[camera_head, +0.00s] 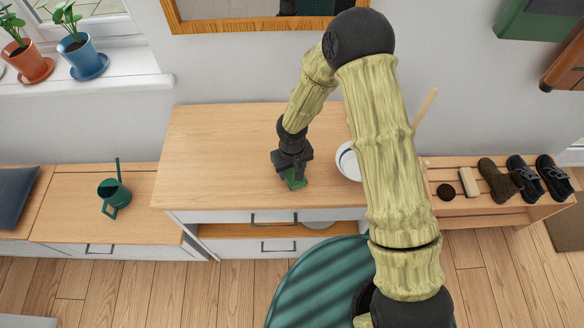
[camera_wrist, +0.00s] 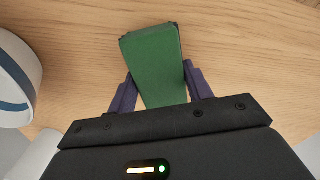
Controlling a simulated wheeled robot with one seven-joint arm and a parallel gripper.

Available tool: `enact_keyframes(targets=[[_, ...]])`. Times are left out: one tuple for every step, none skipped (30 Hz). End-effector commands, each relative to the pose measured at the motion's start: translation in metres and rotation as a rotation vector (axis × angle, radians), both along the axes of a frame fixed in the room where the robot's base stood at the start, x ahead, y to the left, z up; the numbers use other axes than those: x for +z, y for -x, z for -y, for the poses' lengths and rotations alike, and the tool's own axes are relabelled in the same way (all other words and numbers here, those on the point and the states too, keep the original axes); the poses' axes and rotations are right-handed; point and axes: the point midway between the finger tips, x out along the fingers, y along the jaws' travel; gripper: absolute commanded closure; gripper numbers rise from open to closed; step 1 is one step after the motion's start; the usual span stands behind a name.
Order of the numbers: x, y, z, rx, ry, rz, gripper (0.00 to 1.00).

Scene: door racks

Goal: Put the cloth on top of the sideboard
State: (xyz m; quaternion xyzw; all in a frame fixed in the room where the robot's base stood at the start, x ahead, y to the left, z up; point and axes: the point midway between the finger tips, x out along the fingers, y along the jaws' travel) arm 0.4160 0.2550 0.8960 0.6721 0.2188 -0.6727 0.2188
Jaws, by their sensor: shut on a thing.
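The cloth (camera_wrist: 155,65) is a green folded block between the two fingers of my gripper (camera_wrist: 158,92) in the wrist view. My gripper is shut on it. In the head view the green cloth (camera_head: 296,181) shows just below my gripper (camera_head: 291,172), over the wooden top of the sideboard (camera_head: 215,150), near its front edge. I cannot tell whether the cloth touches the top.
A white bowl with a dark band (camera_head: 347,160) stands on the sideboard to the right, partly behind my arm; it also shows in the wrist view (camera_wrist: 14,80). A green watering can (camera_head: 113,193) stands on the low bench at left. Shoes (camera_head: 522,178) line a rack at right. The sideboard's left part is clear.

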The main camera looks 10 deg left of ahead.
Motion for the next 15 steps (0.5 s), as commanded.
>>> enact_keyframes(targets=[[0.0001,-0.0001,0.0000,0.000,0.000,0.000,0.71],[0.0002,-0.0001,0.0000,0.000,0.000,0.000,0.71],[-0.0001,-0.0001,-0.0001,0.000,0.000,0.000,0.71],[-0.0010,-0.0001,-0.0001,-0.001,0.000,0.000,0.71],[-0.0023,-0.0001,-0.0001,-0.001,0.000,0.000,0.71],[-0.0035,-0.0001,-0.0001,-0.001,0.000,0.000,0.71],[-0.0042,-0.0001,-0.0001,-0.001,0.000,0.000,0.71],[-0.0027,-0.0001,-0.0001,-0.001,0.000,0.000,0.44],[-0.0024,-0.0001,-0.0001,-0.001,0.000,0.000,0.36],[-0.0024,-0.0001,-0.0001,-0.001,0.000,0.000,0.30],[-0.0024,-0.0001,-0.0001,-0.001,0.000,0.000,0.28],[-0.0024,-0.0001,-0.0001,-0.001,0.000,0.000,0.28],[-0.0024,-0.0001,-0.0001,-0.001,0.000,0.000,0.28],[-0.0024,-0.0001,-0.0001,-0.001,0.000,0.000,0.28],[-0.0024,-0.0001,-0.0001,-0.001,0.000,0.000,0.28]])
